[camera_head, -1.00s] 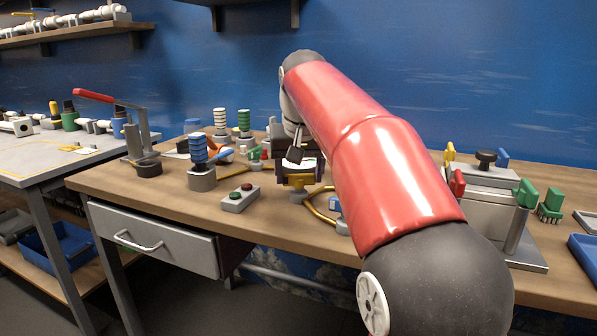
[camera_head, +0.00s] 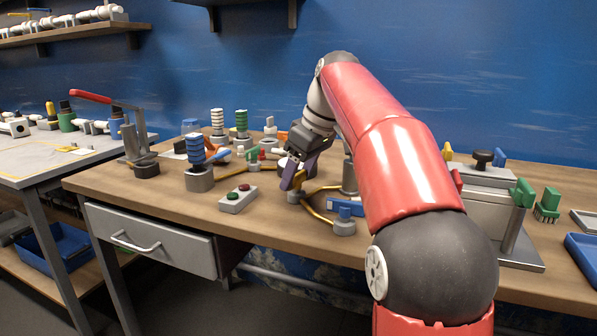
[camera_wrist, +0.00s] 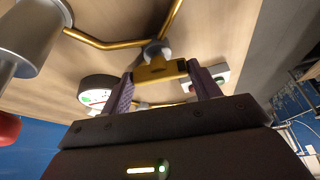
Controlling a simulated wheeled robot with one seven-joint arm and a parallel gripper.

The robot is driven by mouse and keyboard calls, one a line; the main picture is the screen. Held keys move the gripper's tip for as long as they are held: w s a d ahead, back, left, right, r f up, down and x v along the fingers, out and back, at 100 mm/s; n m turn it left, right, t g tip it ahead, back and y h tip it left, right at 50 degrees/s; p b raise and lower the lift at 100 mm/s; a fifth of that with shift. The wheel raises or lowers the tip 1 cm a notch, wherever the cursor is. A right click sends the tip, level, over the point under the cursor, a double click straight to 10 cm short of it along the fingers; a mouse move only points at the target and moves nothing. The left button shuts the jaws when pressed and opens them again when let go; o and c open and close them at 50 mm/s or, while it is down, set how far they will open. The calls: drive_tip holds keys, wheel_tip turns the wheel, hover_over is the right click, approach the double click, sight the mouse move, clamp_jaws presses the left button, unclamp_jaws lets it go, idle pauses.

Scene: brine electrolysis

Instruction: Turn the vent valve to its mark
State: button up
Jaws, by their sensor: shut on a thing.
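The valve with a yellow bar handle (camera_wrist: 157,71) sits on thin brass pipes, and I take it as the vent valve. My gripper (camera_wrist: 163,85) has its two purple fingers shut on the handle, one at each end, in the wrist view. In the head view my gripper (camera_head: 297,175) is tilted over the valve, and its purple finger hides most of the handle. The valve's grey base (camera_head: 296,197) shows just below it. I cannot make out the mark in either view.
A round gauge (camera_wrist: 97,92) stands beside the valve. A blue-handled valve (camera_head: 345,220) is close on its right. A button box (camera_head: 238,199) and a blue ribbed post (camera_head: 199,172) stand to the left. A grey tank (camera_head: 480,205) is at the right.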

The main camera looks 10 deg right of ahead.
drive_tip(key=shift+n+g, duration=0.3)
drive_tip(key=shift+n, duration=0.6)
drive_tip(key=o, duration=1)
drive_tip(key=shift+y, duration=0.3)
drive_tip(key=shift+r, duration=0.1)
drive_tip(key=shift+v, duration=3.8)
drive_tip(key=shift+w, duration=0.1)
